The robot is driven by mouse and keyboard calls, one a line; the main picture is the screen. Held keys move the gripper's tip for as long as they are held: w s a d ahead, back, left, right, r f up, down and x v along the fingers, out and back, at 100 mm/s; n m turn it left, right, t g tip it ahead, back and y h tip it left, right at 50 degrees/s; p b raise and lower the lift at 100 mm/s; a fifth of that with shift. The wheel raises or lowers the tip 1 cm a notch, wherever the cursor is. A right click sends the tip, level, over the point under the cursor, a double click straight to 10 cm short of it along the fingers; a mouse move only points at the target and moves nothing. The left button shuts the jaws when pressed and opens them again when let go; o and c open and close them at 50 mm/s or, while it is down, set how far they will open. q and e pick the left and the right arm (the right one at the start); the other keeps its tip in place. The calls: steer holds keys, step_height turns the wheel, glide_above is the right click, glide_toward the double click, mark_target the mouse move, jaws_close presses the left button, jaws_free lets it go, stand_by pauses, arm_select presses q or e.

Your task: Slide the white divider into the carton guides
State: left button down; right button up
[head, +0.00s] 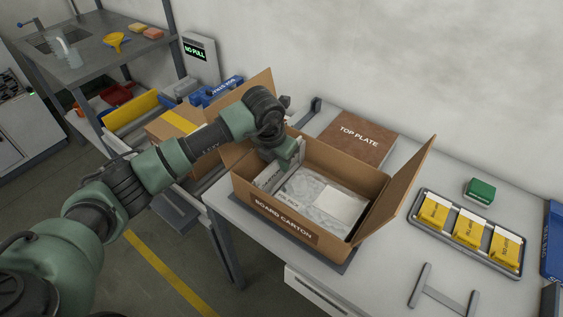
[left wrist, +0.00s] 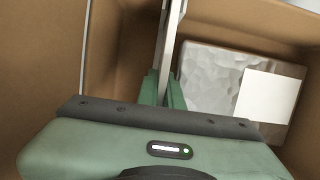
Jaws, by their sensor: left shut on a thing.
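The open brown carton (head: 283,221), labelled "BOARD CARTON", stands on the light table. My left gripper (head: 281,162) reaches down into its left part. It is shut on the thin white divider (head: 266,180), which stands on edge. In the left wrist view the divider (left wrist: 172,40) shows edge-on between the green fingers (left wrist: 163,90). A thin pale strip (left wrist: 86,45) runs along the carton wall to its left; I cannot tell whether it is a guide. The divider's lower edge and its fit in any guides are hidden. My right gripper is not in view.
A silver wrapped pack (head: 315,195) with a white card (head: 340,206) lies in the carton, right of the divider. The carton's right flap (head: 400,190) stands open. A brown "TOP PLATE" (head: 358,135) lies behind. A tray (head: 455,252) of yellow packs is at right.

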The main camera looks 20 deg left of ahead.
arm_select(q)
steer(key=shift+f+b, duration=0.45)
steer(key=shift+f, duration=0.1)
steer(key=c, duration=1.5)
jaws_free()
steer(key=b+v, duration=0.1)
steer(key=v, duration=0.7)
